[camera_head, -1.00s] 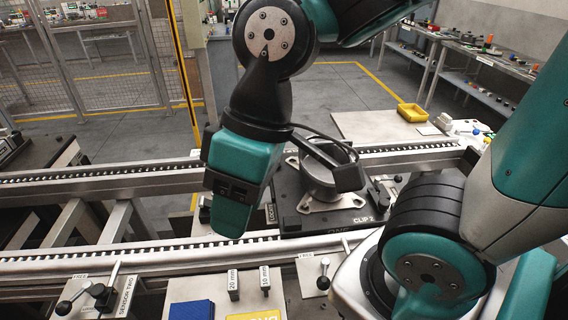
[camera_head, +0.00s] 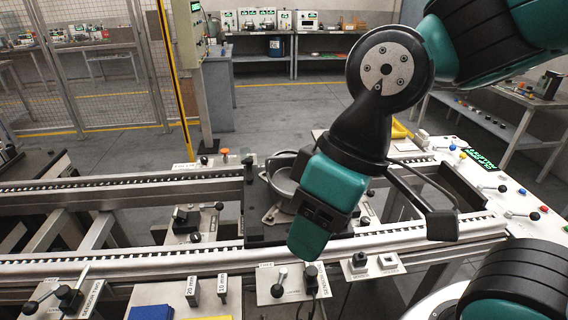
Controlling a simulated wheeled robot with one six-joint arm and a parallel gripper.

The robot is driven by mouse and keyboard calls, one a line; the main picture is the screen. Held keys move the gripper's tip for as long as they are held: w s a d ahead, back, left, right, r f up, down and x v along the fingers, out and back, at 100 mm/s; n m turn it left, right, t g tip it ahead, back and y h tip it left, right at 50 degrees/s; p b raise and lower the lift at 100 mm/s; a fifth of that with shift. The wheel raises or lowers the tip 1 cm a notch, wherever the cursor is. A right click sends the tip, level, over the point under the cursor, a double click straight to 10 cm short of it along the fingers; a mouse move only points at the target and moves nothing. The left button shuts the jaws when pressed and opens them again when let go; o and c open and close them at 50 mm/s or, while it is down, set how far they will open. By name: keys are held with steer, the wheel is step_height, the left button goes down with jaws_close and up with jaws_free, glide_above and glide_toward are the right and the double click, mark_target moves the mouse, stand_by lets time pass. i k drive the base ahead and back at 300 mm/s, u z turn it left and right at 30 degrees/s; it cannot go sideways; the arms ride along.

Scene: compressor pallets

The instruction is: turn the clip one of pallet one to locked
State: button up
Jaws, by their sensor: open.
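Pallet one (camera_head: 252,212) is a dark plate on the conveyor rails near the picture's middle. It carries a grey round compressor (camera_head: 284,181), largely covered by my wrist. My gripper (camera_head: 308,243) hangs tilted over the pallet's front right part, in front of the compressor in this view. Its jaws are open, with nothing seen between them; its tips are hard to make out. I cannot make out clip one or its position; it may be behind my gripper. Small hardware and a label (camera_head: 368,211) show at the pallet's right side, partly hidden.
The front rail (camera_head: 120,262) and rear rail (camera_head: 110,185) run across. A panel with coloured buttons (camera_head: 520,190) is at the right. A yellow post (camera_head: 176,80) and mesh fence stand behind left.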

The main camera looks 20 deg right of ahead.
mark_target(248, 161)
steer(key=z, duration=0.05)
steer(key=i, duration=0.5)
steer(key=k, duration=1.25)
steer(key=u, duration=0.85)
steer(key=i, duration=1.35)
steer(key=z, duration=0.6)
steer(key=i, duration=0.35)
steer(key=z, duration=0.4)
